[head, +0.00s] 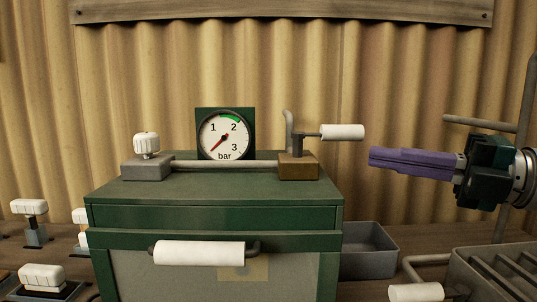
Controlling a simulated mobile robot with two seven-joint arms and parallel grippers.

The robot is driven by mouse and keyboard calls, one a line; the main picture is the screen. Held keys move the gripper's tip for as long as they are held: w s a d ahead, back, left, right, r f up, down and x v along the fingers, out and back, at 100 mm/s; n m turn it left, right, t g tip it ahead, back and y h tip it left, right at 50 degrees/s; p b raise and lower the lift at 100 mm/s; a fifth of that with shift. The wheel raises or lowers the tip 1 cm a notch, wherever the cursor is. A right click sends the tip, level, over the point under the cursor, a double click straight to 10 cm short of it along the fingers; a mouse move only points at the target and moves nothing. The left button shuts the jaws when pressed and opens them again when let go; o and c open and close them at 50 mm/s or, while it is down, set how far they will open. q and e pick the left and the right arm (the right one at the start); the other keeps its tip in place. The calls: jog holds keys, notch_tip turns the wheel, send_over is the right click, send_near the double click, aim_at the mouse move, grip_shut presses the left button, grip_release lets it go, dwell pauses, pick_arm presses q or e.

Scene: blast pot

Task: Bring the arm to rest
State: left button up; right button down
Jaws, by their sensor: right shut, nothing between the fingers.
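My right gripper (372,158) comes in from the right edge with its purple fingers shut and nothing between them. It points left, in the air beside the white handle (343,132) of the lever valve, with a visible gap between them in the picture. The valve's brown block (298,166) sits on top of the green cabinet (215,190). A round gauge (223,134) marked in bar stands behind the pipe, its red needle pointing to the lower left. My left gripper is not in view.
A white knob (146,144) stands on a grey block at the left of the cabinet top. The cabinet front has a white handle (199,253). A grey tray (369,250) lies right of it. White-topped switches (30,208) stand at the left. A slatted metal box (495,270) is at the lower right.

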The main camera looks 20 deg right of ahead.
jog(key=s+d, duration=0.4)
jog(key=d, duration=0.3)
notch_tip(320, 180, down, 7)
jog(key=w+a+m+h+p, duration=0.1)
jog(key=a+m+h+p, duration=0.2)
jog(key=m+h+p, duration=0.85)
jog(key=s+a+f+m+g+p, duration=0.1)
jog(key=s+a+m+g, duration=0.9)
jog(key=s+a+m, duration=0.55)
pick_arm(q)
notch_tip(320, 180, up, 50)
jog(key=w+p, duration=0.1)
jog(key=p, duration=3.6)
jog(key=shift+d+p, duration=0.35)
jog(key=shift+p, duration=0.05)
pick_arm(e)
notch_tip(320, 180, up, 38)
jog(key=s+n, duration=0.1)
jog(key=shift+s+a+f+g, duration=0.15)
jog(key=shift+a+f+g, duration=0.1)
jog(key=shift+g, duration=0.15)
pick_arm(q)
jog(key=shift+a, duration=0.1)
pick_arm(e)
jog(key=shift+f, duration=0.1)
jog(key=c, duration=1.5)
grip_release()
